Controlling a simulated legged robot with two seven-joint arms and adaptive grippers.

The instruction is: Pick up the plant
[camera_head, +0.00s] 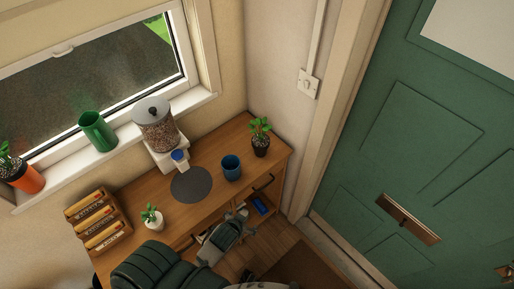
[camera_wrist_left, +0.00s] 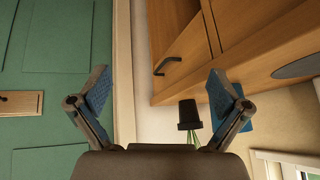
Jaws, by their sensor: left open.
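A leafy green plant in a black pot (camera_head: 260,147) stands upright at the right back of the wooden desk. A smaller plant in a white pot (camera_head: 153,219) stands at the desk's front left. A third plant in an orange pot (camera_head: 24,177) is on the windowsill at the far left. My left gripper (camera_head: 240,213) is by the desk's front edge, apart from the black-potted plant. In the left wrist view, my left gripper (camera_wrist_left: 158,78) is open and empty. The black pot (camera_wrist_left: 188,114) appears upside down beyond it, its leaves mostly hidden. My right gripper is not in view.
A blue cup (camera_head: 231,167) stands left of the black pot and shows behind a finger in the wrist view (camera_wrist_left: 246,112). A dispenser (camera_head: 156,124), a grey round mat (camera_head: 191,185) and a wooden rack (camera_head: 97,220) are on the desk (camera_head: 206,151). A green door (camera_head: 420,130) stands at right.

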